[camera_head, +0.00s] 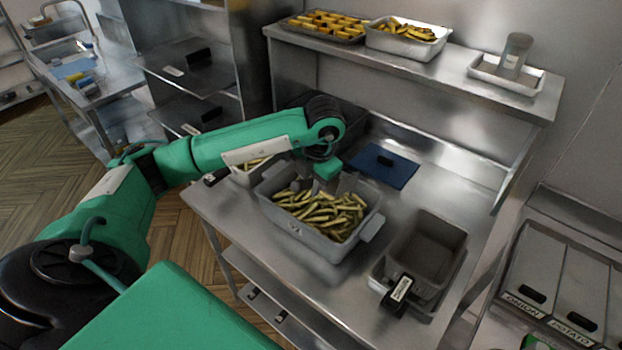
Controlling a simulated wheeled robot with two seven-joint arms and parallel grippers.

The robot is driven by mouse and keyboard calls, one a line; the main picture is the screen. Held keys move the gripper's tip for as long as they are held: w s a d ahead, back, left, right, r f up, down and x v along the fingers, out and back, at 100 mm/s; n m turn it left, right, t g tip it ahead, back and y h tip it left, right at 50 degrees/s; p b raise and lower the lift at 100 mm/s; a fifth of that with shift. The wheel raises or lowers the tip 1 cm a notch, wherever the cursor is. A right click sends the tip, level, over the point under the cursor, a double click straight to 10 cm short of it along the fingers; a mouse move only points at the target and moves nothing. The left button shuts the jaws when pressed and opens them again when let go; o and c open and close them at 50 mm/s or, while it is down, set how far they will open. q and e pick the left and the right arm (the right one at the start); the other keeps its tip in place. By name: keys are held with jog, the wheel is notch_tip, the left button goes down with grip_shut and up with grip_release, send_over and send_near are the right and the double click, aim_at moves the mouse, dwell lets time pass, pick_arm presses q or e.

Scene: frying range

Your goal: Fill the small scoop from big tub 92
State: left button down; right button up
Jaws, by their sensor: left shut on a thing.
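A large grey tub (350,241) stands on the steel worktop, heaped with pale yellow cut fries (318,213). A number on it cannot be read. My left gripper (322,184) reaches in from the left and points down over the back part of this tub, close above the fries. It is shut on a small grey thing, which looks like the small scoop (345,184). The gripper hides most of it, and I cannot tell whether it holds any fries. My right gripper is out of view.
A smaller tub of fries (240,178) stands left of the large one. A dark blue board (381,167) lies behind. An empty grey bin (425,254) with a black labelled handle (398,292) stands at right. The shelf above (448,73) holds trays of food.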

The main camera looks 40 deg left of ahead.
pick_arm(q)
jog(key=shift+s+f, duration=0.2)
jog(key=shift+f, duration=0.45)
jog(key=shift+w+f+b, duration=0.8)
jog(key=shift+f+b, duration=0.85)
jog(key=shift+f, duration=1.55)
jog(key=s+r+t+b, duration=0.5)
jog(key=s+b, duration=0.1)
jog(key=b, duration=0.1)
jog(key=shift+a+n+b, duration=0.2)
jog(key=shift+n+b, duration=0.1)
jog(key=shift+b, duration=0.1)
jog(key=shift+s, duration=0.1)
